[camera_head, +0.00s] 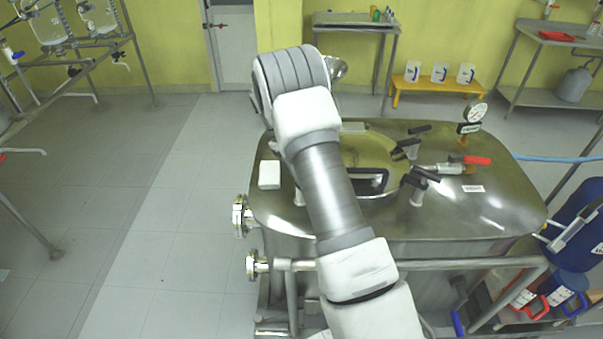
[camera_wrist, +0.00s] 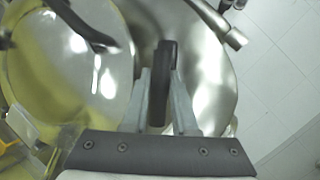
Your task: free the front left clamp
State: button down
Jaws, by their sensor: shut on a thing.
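In the wrist view my gripper (camera_wrist: 161,74) is shut on a black clamp handle (camera_wrist: 166,52), which stands between its two grey fingers beside the rim of the round lid (camera_wrist: 45,85). I cannot tell from this view alone which clamp it is. In the head view my arm covers the left part of the steel reactor top (camera_head: 480,205), and hides my gripper and the front left clamp. Other clamps with black handles show at the lid's right: one at the front right (camera_head: 426,174) and one behind it (camera_head: 408,143).
A pressure gauge (camera_head: 475,113) and a red-handled valve (camera_head: 476,160) stand at the right of the reactor top. In the wrist view a metal pipe (camera_wrist: 217,22) lies at upper right. Blue drum (camera_head: 578,225) stands at right. The floor at left is free.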

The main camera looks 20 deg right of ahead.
jog(key=shift+w+a, duration=0.1)
jog(key=shift+w, duration=0.05)
jog(key=c, duration=0.7)
grip_release()
jog(key=v, duration=1.7)
jog(key=shift+r+p, duration=0.2)
jog(key=shift+p, duration=0.25)
